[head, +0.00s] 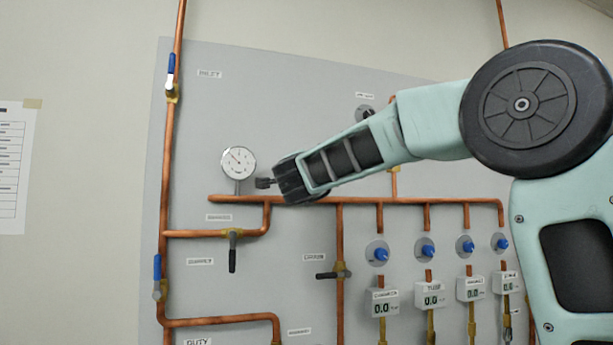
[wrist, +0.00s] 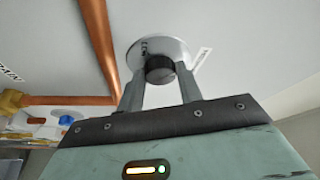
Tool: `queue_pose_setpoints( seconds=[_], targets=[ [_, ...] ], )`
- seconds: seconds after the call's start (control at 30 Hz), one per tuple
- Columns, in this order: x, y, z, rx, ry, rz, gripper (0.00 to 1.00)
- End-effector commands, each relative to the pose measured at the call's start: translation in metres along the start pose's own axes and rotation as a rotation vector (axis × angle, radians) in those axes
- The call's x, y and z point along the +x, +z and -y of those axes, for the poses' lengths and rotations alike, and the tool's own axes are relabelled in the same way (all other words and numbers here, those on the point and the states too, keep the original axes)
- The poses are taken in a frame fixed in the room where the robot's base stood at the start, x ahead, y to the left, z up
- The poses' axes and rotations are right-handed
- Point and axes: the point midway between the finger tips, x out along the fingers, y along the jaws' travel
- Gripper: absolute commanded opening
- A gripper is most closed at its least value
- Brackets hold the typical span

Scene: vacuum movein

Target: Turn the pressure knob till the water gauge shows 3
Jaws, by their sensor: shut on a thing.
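The round white water gauge (head: 238,163) is on the grey wall panel in the head view. Its needle points to the upper left; the numbers are too small to read. My gripper (head: 264,183) is just right of the gauge, pointing left. In the wrist view, a dark round knob (wrist: 160,67) sits between the two fingers of my gripper (wrist: 160,73), which is shut on it. Behind the knob is a pale round plate (wrist: 171,49) on the panel. The knob cannot be made out in the head view.
Copper pipe (head: 354,201) runs across the panel (head: 240,101) below my gripper. A black-handled valve (head: 232,253) hangs below the gauge. Several blue knobs with digital displays are at the lower right. In the wrist view, a copper pipe (wrist: 97,40) runs left of the fingers.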

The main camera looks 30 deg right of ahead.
Motion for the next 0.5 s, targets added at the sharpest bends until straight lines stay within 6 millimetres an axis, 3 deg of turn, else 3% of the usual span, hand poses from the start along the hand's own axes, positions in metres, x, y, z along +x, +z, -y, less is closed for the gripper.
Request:
queue_pose_setpoints(
  seconds=[0.5],
  targets=[
    [0.0009, -0.0018, 0.0056, 0.404, 0.169, -0.001, 0.13]
  ],
)
